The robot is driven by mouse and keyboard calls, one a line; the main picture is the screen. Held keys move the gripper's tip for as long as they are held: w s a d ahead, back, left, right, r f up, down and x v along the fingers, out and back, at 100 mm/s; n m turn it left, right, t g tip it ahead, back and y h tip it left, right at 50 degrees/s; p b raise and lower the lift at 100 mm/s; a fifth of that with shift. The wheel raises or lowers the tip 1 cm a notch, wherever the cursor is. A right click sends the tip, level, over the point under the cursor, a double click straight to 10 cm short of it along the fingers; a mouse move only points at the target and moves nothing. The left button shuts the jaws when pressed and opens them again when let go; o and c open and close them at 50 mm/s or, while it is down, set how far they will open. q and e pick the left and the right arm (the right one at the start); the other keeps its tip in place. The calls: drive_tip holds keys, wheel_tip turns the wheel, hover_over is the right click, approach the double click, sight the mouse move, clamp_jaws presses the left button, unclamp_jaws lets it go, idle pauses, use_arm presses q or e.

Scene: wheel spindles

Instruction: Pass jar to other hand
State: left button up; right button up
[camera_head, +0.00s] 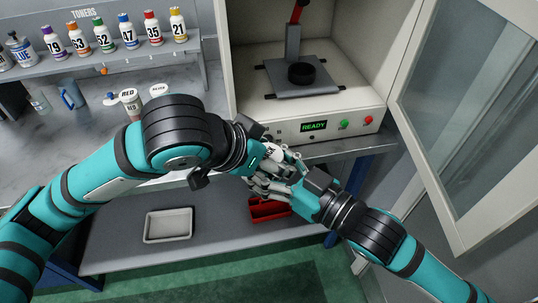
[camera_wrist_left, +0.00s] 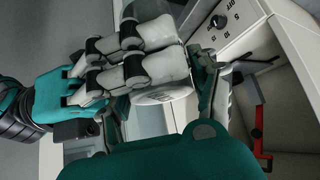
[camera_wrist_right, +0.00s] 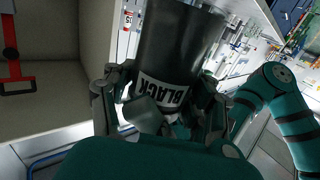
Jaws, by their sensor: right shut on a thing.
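The jar is dark with a white label reading BLACK; it shows in the right wrist view (camera_wrist_right: 178,50) and, mostly hidden, between the hands in the head view (camera_head: 269,152). My right gripper (camera_head: 280,178) is shut on it, its fingers on both sides in the right wrist view (camera_wrist_right: 163,108). In the left wrist view the right gripper's grey finger pads lie across the jar (camera_wrist_left: 165,94). My left gripper (camera_wrist_left: 160,105) is open around the jar, one finger on each side; contact is unclear. In the head view the left gripper (camera_head: 258,158) meets the right one.
A machine (camera_head: 310,118) with a READY display stands behind the hands. A shelf (camera_head: 130,62) holds several toner bottles at the upper left. A grey tray (camera_head: 168,225) and a red bin (camera_head: 265,212) are below. An open glass door (camera_head: 465,95) stands at the right.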

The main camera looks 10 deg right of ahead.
use_arm(q)
drive_tip(key=c, duration=0.9)
use_arm(e)
drive_tip(key=o, duration=1.5)
